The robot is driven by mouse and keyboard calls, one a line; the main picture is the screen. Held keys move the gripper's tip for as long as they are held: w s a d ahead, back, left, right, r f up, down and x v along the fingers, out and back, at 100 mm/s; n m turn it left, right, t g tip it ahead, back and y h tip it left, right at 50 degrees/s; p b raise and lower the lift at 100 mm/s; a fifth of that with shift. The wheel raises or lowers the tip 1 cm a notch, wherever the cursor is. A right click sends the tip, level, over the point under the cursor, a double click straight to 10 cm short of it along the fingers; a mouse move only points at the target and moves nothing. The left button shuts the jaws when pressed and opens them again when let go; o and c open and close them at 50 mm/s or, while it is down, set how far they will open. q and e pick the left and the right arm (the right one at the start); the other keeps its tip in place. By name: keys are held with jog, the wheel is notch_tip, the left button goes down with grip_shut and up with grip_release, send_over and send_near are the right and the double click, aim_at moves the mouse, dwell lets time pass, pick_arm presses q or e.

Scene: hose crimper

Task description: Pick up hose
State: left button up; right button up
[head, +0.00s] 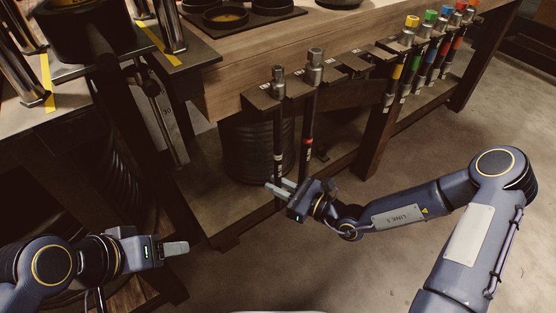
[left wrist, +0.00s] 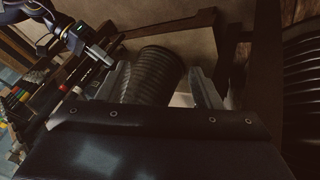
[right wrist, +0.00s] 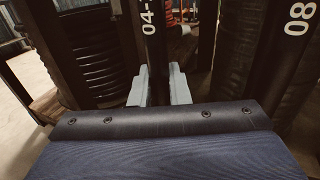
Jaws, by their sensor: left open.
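Two black hoses with metal end fittings hang upright from slots in the rack at the bench edge. The left hose (head: 279,125) has a white marking; the right hose (head: 309,130) has a red band. My right gripper (head: 280,186) is at the lower part of the left hose. In the right wrist view, this hose (right wrist: 155,50), marked "04-", stands between the fingers (right wrist: 159,88), which close in on both sides of it. The contact itself is partly hidden. My left gripper (head: 176,248) is open and empty at lower left, away from the hoses; its spread fingers show in the left wrist view (left wrist: 158,88).
Several shorter hoses with coloured caps (head: 425,45) hang further right on the rack. A table leg (head: 378,140) and low shelf (head: 345,165) stand near the hoses. A dark ribbed coil (head: 250,145) is behind them.

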grip_shut()
jog(key=shift+r, duration=0.15)
